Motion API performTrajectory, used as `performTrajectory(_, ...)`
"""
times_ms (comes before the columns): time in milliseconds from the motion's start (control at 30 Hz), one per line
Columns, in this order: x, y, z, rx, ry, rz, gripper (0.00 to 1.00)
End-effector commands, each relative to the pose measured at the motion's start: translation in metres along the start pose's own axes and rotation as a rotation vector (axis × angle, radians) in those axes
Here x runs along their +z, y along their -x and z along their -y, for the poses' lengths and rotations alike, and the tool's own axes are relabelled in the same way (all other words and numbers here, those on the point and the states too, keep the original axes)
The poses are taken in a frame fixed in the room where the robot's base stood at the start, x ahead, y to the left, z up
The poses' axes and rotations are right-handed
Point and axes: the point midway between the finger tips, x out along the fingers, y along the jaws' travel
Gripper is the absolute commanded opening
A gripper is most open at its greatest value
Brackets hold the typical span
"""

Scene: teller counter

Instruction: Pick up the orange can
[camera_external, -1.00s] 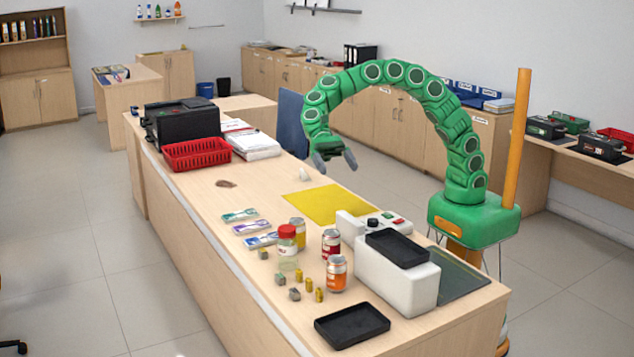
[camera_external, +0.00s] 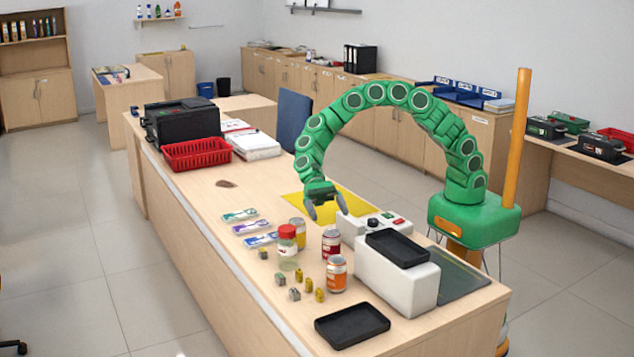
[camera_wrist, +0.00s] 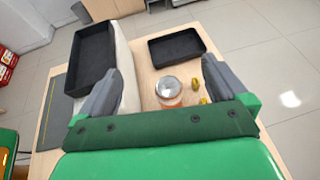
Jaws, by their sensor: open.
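My gripper (camera_external: 326,212) is open and empty above the yellow mat, farther back along the counter than the can. In the wrist view my gripper (camera_wrist: 160,88) has its two grey fingers wide apart.
A black tray (camera_external: 352,325) lies in front.

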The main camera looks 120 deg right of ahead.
Motion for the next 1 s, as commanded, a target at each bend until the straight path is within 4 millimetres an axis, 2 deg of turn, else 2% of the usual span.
performTrajectory(33,-0.017,-0.008,-0.001,0.004,-0.009,0.001,0.99)
performTrajectory(200,-0.067,-0.028,-0.001,0.003,-0.008,-0.001,0.99)
performTrajectory(300,-0.089,-0.037,-0.001,0.002,-0.007,-0.002,0.99)
performTrajectory(400,-0.104,-0.043,0.000,0.001,-0.003,-0.002,0.99)
performTrajectory(600,-0.119,-0.050,-0.001,0.001,-0.002,-0.002,0.99)
performTrajectory(1000,-0.119,-0.079,-0.001,0.003,-0.003,0.000,0.99)
